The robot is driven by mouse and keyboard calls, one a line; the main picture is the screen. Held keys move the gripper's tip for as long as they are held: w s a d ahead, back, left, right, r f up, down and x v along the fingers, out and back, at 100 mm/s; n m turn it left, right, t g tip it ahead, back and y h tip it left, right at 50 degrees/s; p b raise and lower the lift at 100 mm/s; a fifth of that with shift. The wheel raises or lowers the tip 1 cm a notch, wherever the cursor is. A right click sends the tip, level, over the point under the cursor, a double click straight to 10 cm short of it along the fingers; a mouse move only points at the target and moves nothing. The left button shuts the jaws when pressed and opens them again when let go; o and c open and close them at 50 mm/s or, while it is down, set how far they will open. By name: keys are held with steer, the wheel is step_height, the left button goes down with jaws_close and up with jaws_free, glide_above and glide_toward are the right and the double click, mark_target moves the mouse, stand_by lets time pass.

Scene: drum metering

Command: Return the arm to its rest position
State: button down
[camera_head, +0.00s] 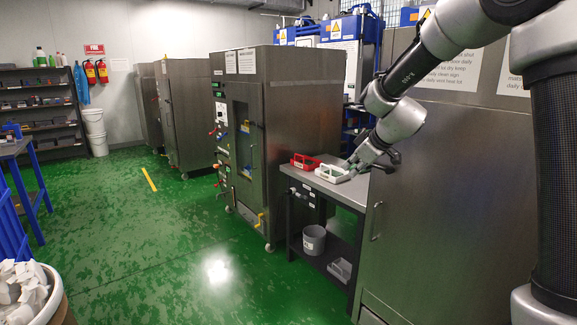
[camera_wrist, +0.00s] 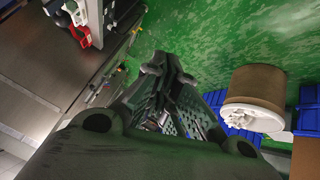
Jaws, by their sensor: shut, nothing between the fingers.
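My arm reaches down from the upper right in the head view. My gripper (camera_head: 357,164) overlaps the white tray in that picture. In the wrist view my gripper (camera_wrist: 164,70) is shut, its fingertips together and nothing held between them. The white tray (camera_head: 331,174) and the red tray (camera_head: 305,161) sit on a small metal bench (camera_head: 345,190). In the wrist view the red tray (camera_wrist: 83,38) lies at the upper left, apart from the fingers. The exact gap between gripper and bench cannot be told.
A steel cabinet (camera_head: 310,110) stands left of the bench, and a large metal panel (camera_head: 440,200) to its right. A round drum with white pieces (camera_head: 25,290) is at the lower left; it also shows in the wrist view (camera_wrist: 255,90). The green floor (camera_head: 150,240) between is clear.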

steer(key=s+d+r+m+g+h, duration=0.1)
steer(key=s+d+m, duration=0.2)
steer(key=s, duration=1)
steer(key=s+d+r+m+g+h, duration=0.1)
steer(key=s+d+m, duration=0.3)
steer(key=s+d, duration=0.4)
steer(key=s+d+r+m+g+h, duration=0.1)
steer(key=s+d, duration=0.4)
steer(key=s, duration=1.3)
steer(key=r+m+h, duration=0.1)
steer(key=m, duration=0.1)
steer(key=shift+d+r+m, duration=0.15)
steer(key=shift+r+m, duration=0.1)
steer(key=shift+m, duration=0.15)
